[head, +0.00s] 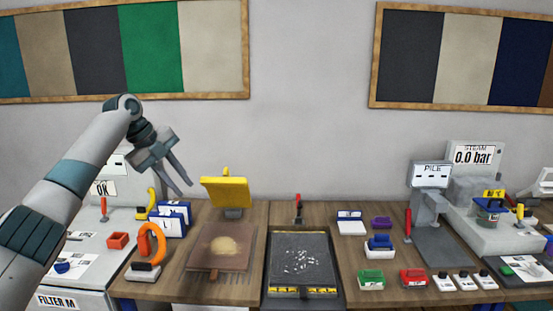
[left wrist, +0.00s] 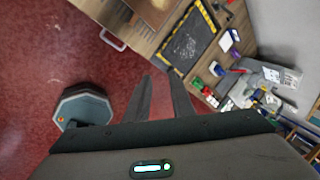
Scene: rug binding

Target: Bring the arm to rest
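My left gripper (head: 178,179) is raised above the left part of the workbench (head: 255,215) in the head view. Its two fingers are apart, with nothing between them. In the left wrist view the fingers (left wrist: 163,85) also stand apart and empty, with the bench and red floor beyond them. The gripper touches nothing. My right gripper shows in neither view.
Below stand an orange ring-shaped tool (head: 152,243), blue-and-white boxes (head: 172,219), a brown board (head: 205,262) and a yellow-topped stand (head: 225,191). A dark tray (head: 300,243) with white bits lies mid-bench. The PILE machine (head: 431,176) stands right. The air above mid-bench is clear.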

